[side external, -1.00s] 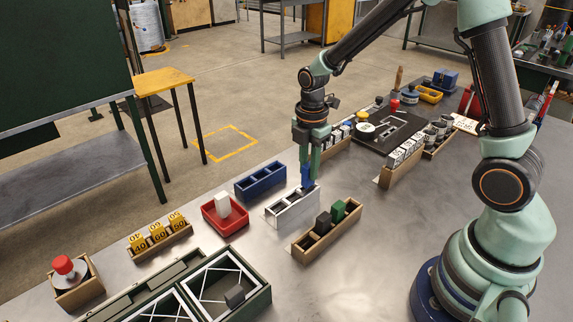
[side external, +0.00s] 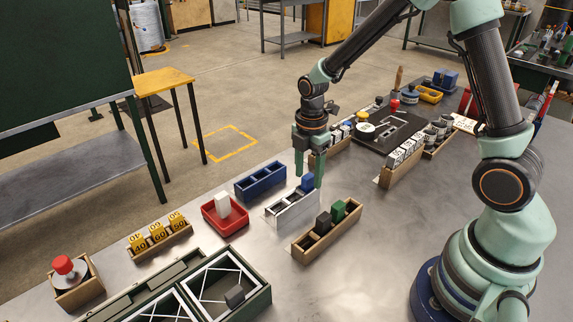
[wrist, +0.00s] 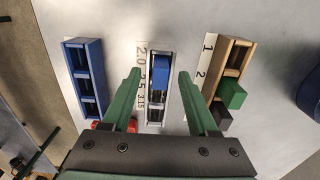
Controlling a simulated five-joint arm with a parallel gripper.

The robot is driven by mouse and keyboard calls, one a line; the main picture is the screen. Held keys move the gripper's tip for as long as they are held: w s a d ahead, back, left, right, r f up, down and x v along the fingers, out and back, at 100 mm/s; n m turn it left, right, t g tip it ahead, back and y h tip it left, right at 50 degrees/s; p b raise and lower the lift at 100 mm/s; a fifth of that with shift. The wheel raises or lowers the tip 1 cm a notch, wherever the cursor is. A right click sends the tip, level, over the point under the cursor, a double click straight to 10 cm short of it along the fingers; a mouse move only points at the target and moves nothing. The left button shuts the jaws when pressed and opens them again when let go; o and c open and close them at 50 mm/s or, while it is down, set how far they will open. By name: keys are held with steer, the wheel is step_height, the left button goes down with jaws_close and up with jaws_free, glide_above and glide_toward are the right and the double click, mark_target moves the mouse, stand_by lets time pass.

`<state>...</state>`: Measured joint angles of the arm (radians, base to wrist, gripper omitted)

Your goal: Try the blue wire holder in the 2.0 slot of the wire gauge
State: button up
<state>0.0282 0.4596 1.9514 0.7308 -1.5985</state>
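The wire gauge (side external: 296,213) is a pale block with a row of slots on the table. In the wrist view the gauge (wrist: 152,112) has 2.0, 2.5 and 3.15 printed along its left side. The blue wire holder (wrist: 160,66) stands at the 2.0 end of it; it also shows in the side view (side external: 308,182). How deep it sits is hidden. My gripper (side external: 308,180) is open above the gauge. In the wrist view its fingers (wrist: 160,75) are wide apart, with clear gaps on both sides of the holder.
A blue three-slot rack (side external: 260,182) and a red tray (side external: 224,222) with a white block stand left of the gauge. A wooden rack (side external: 318,240) with green and black blocks stands to its right. Bare table lies further right.

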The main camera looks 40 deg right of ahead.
step_height(320, 180, up, 12)
stand_by(0.6)
steer(key=s+a+r+m+t, duration=0.1)
steer(key=s+r+m+t, duration=0.4)
steer(key=s+m, duration=0.6)
steer(key=r+m, duration=0.1)
steer(key=m, duration=0.6)
steer(key=shift+r+t, duration=0.3)
steer(key=shift+r, duration=0.1)
